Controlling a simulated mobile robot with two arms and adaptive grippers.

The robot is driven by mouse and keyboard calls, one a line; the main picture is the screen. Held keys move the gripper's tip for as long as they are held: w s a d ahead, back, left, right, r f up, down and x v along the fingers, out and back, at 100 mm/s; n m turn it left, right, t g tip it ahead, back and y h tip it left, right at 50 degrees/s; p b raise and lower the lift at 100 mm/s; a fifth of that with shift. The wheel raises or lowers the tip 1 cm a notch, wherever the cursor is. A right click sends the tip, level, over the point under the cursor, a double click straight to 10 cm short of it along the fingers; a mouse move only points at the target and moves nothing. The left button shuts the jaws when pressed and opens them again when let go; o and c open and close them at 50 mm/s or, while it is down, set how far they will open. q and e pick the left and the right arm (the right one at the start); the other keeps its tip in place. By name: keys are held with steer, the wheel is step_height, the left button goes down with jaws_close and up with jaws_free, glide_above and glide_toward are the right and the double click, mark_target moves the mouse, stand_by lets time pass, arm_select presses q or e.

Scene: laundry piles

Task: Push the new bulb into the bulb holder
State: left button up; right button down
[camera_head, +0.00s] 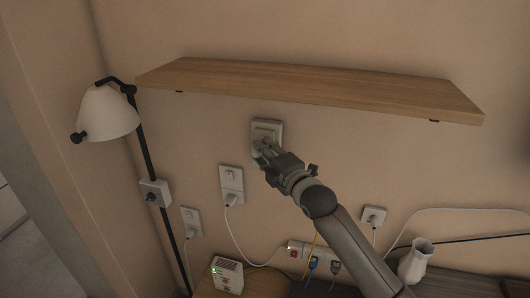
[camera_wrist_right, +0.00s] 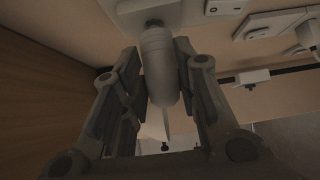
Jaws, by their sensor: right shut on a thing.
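My right gripper (camera_head: 261,154) reaches up to a square plate, the bulb holder (camera_head: 268,126), on the wall below the shelf. In the right wrist view the bulb (camera_wrist_right: 159,68) is a pale, elongated body with a thin pointed end toward the camera. It stands between the two fingers of my right gripper (camera_wrist_right: 160,75), which is shut on it. Its far end lines up with the dark round opening of the holder (camera_wrist_right: 122,10). I cannot tell how deep it sits in there. In the head view the gripper hides the bulb. My left gripper is not in view.
A wooden shelf (camera_head: 310,88) juts out above the gripper. A white-shaded lamp (camera_head: 107,114) stands at left. Wall outlets with cables (camera_head: 231,182) lie just below left. A white box (camera_head: 227,272) and a white vase (camera_head: 416,262) stand lower down.

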steer(key=shift+w+d, duration=0.2)
steer(key=shift+w, duration=0.4)
stand_by(0.4)
steer(key=c, duration=1)
jaws_free()
steer(key=shift+c, duration=0.2)
steer(key=shift+s, duration=0.1)
steer(key=s+a+p, duration=0.2)
steer(key=s+p, duration=0.1)
steer(key=s, duration=0.5)
steer(key=shift+s+a+p, duration=0.25)
steer(key=shift+a+p, duration=0.05)
steer(key=shift+a, duration=0.1)
steer(key=shift+w, duration=0.1)
